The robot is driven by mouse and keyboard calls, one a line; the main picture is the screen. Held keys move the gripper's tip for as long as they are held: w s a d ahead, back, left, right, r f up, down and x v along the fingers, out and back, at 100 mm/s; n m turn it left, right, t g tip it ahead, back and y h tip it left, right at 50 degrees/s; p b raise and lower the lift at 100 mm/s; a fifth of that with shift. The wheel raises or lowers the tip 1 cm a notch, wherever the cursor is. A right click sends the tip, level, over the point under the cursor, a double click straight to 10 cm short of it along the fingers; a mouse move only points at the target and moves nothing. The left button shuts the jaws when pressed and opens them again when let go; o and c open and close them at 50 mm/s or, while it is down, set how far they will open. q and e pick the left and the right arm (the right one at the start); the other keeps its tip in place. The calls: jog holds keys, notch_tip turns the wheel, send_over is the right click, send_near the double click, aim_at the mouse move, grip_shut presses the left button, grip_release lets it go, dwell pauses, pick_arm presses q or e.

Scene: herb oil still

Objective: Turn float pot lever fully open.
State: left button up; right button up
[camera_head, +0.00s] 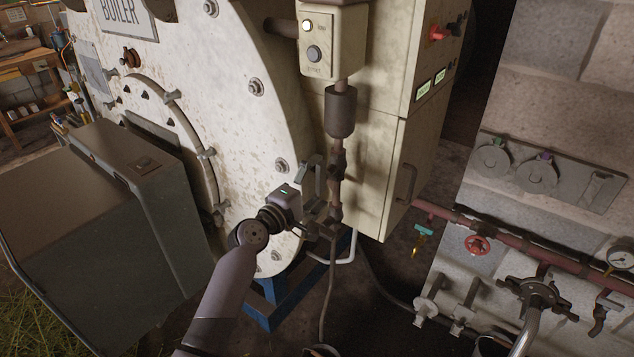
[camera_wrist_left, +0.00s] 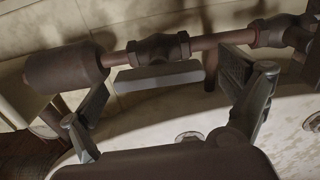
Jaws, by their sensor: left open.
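The float pot (camera_head: 340,110), a dark brown cylinder, sits on a vertical pipe below a switch box. It also shows at the left of the left wrist view (camera_wrist_left: 65,68). Beside it is a dark valve body (camera_wrist_left: 158,48) on the pipe, with a flat grey lever (camera_wrist_left: 157,76) lying along the pipe. My left gripper (camera_head: 318,200) is at the pipe below the float pot. In the left wrist view its open fingers (camera_wrist_left: 168,92) stand at either end of the lever, with nothing gripped. The lever is hard to make out in the head view. My right gripper is not in view.
The cream boiler (camera_head: 230,90) stands behind the pipe, with a cabinet (camera_head: 400,150) to its right. A switch box (camera_head: 333,40) is above. A grey open hatch (camera_head: 140,170) is at left. A red valve wheel (camera_head: 477,245) and pipework are at right.

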pick_arm(q)
jog(key=v, duration=1.2)
dwell(1.9)
